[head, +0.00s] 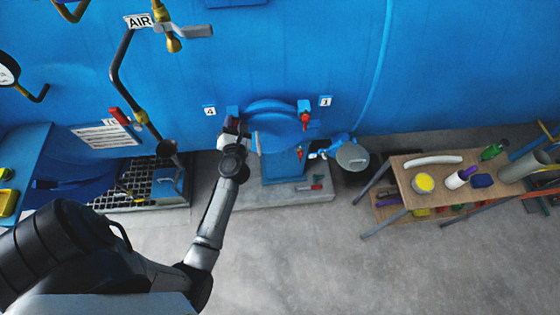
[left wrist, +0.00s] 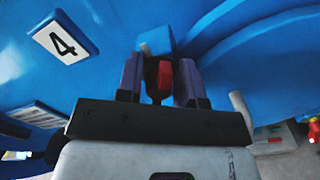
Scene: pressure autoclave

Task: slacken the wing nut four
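The plate marked 4 (head: 209,111) is on the blue vessel wall, left of the round door (head: 272,118). It also shows in the left wrist view (left wrist: 62,43). Wing nut four (left wrist: 165,74) shows there as a small red piece below a blue lug. My left gripper (head: 232,128) is at the door's left side; in the wrist view its two purple-grey fingers (left wrist: 160,80) stand on either side of the nut. A gap shows at the left finger, so they look open; contact on the right is unclear. My right gripper is not in view.
A red wing nut (head: 305,120) is beside the plate marked 1 (head: 325,101) at the door's right. A table (head: 405,190) with several items stands at the right. A floor grate (head: 135,180) lies at the left. The floor in front is clear.

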